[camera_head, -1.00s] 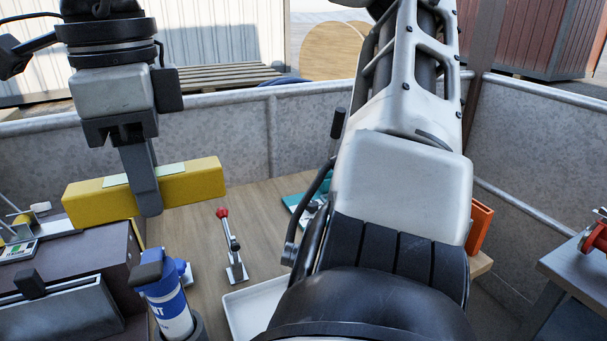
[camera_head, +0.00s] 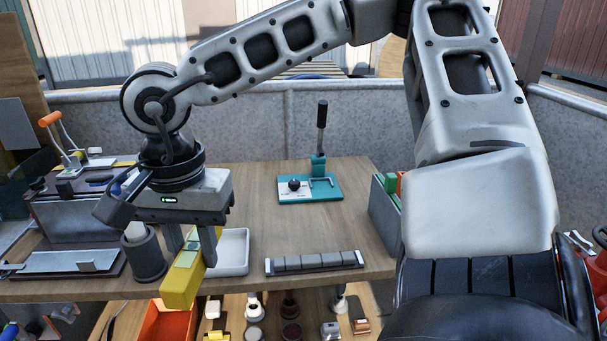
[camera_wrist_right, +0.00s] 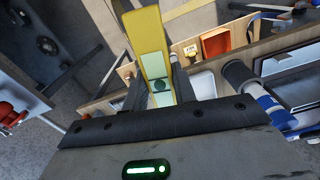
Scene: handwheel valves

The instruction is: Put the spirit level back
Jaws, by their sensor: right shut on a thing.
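The spirit level is a yellow bar (camera_head: 182,282) with a pale green window. My right gripper (camera_head: 193,248) is shut on it and holds it near the front edge of the workbench, with one end pointing toward me. In the right wrist view the level (camera_wrist_right: 147,40) reaches away between the fingers (camera_wrist_right: 155,90), and its green vial shows close to the gripper. It appears held clear of the bench top. My left gripper is not in view.
The wooden workbench (camera_head: 260,190) carries a white tray (camera_head: 232,252), a dark holder with grey blocks (camera_head: 314,262), a teal-based lever device (camera_head: 310,188) and a dark cup (camera_head: 146,257). Below the front edge, an orange bin (camera_head: 168,322) and several small parts show.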

